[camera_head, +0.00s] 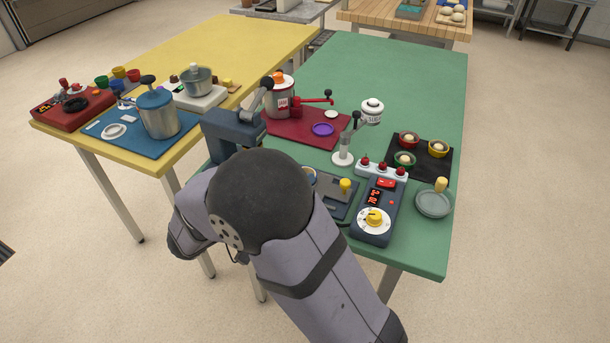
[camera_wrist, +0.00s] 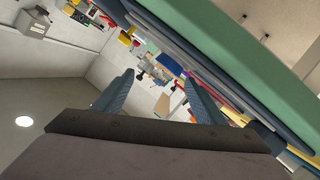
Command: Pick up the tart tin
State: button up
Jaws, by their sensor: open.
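I cannot tell for sure which thing is the tart tin. My gripper (camera_wrist: 158,76) is open in the wrist view, with nothing between its fingers. In the head view it is hidden behind my arm, near the green table's front left. No tin can be made out clearly in the wrist view.
A yellow table (camera_head: 225,40) adjoins on the left. The green table's far half is clear.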

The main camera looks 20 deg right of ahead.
jog(key=m, duration=0.1)
jog(key=d+f+m, duration=0.1)
jog(key=w+m+h, duration=0.1)
jog(key=m, duration=0.1)
jog(key=shift+w+d+f+p, duration=0.1)
jog(key=shift+d+f+p, duration=0.05)
jog(key=shift+d+p, duration=0.2)
jog(key=shift+w+d+f+m+g+p, duration=0.2)
jog(key=shift+d+f+m, duration=0.1)
jog(key=shift+m, duration=0.55)
jog(key=shift+w+d+f+m+g+p, duration=0.15)
jog(key=shift+d+f+m+g, duration=0.1)
jog(key=shift+m, duration=0.6)
jog(key=shift+w+p+x, duration=0.15)
jog(key=shift+p+x, duration=0.1)
jog(key=shift+x, duration=1.6)
jog(key=shift+w+p+x, duration=0.15)
jog(key=shift+p+x, duration=0.1)
jog(key=shift+x, duration=1.55)
jog(key=shift+a+r, duration=0.1)
jog(key=shift+c, duration=0.2)
jog(key=c, duration=1.2)
jog(key=shift+r, duration=0.1)
notch_tip(320, 180, up, 10)
jog(key=shift+f, duration=0.1)
jog(key=shift+a, duration=0.15)
